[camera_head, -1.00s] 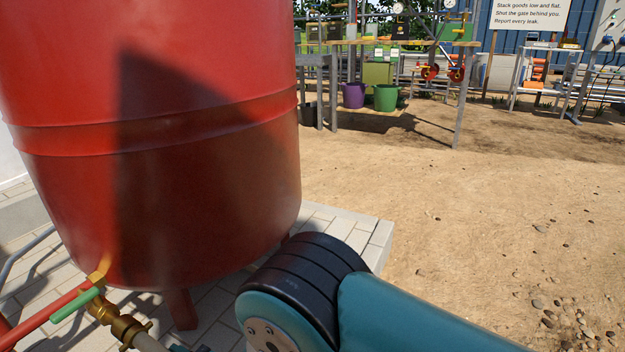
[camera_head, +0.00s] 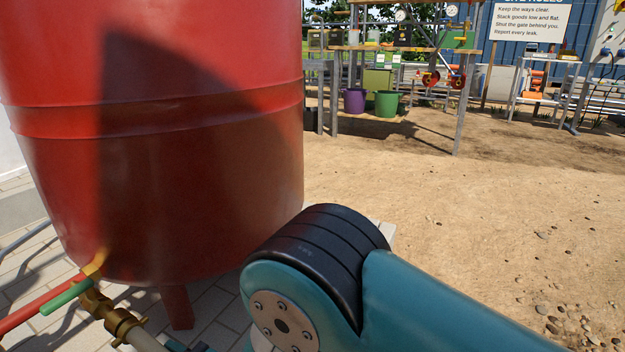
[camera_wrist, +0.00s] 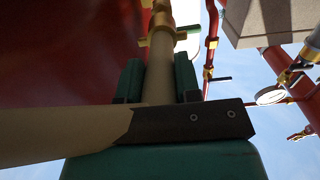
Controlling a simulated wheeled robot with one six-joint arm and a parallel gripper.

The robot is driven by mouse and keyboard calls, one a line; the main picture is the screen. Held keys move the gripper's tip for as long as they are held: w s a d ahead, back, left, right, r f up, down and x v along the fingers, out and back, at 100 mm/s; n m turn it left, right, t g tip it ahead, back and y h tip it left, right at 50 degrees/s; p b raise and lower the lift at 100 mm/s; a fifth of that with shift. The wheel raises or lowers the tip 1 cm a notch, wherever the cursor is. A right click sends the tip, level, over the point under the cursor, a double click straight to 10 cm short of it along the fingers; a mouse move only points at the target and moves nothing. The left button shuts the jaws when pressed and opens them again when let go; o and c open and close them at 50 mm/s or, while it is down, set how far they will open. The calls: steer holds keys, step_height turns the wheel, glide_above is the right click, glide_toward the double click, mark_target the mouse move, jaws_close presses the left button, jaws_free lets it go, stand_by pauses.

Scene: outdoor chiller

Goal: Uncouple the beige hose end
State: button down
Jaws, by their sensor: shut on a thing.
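The beige hose end (camera_head: 148,343) meets a brass coupling (camera_head: 122,323) below the red tank, at the lower left of the head view. In the wrist view the beige hose end (camera_wrist: 160,78) runs up between my gripper's teal fingers to the brass coupling (camera_wrist: 161,25), with no clear gap visible there. My gripper (camera_wrist: 159,85) is shut on the hose end, just below the coupling's side lugs. The beige hose (camera_wrist: 60,137) bends away to the left. In the head view, the gripper is mostly cut off by the bottom edge.
The red tank (camera_head: 160,190) fills the left side. A green lever (camera_head: 68,297) sits on the valve beside the red pipe (camera_head: 35,308). A pressure gauge (camera_wrist: 271,95) and pipes stand at the right in the wrist view. Sandy ground (camera_head: 450,220) is open to the right.

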steer(key=shift+s+a+r+y+b, duration=0.15)
steer(key=shift+r+y+b, duration=0.15)
steer(key=shift+r+b, duration=0.6)
steer(key=shift+s+d+f+b, duration=0.25)
steer(key=shift+d+b, duration=0.2)
steer(key=shift+b, duration=0.75)
steer(key=shift+s+d+f+b, duration=0.1)
steer(key=shift+s+d+b, duration=0.25)
steer(key=shift+b, duration=0.8)
steer(key=shift+b+v, duration=1)
steer(key=shift+b, duration=0.8)
steer(key=shift+w+d, duration=0.1)
steer(key=shift+w, duration=0.1)
steer(key=c, duration=1.4)
jaws_free()
jaws_close()
steer(key=shift+f, duration=0.1)
steer(key=shift+w, duration=0.15)
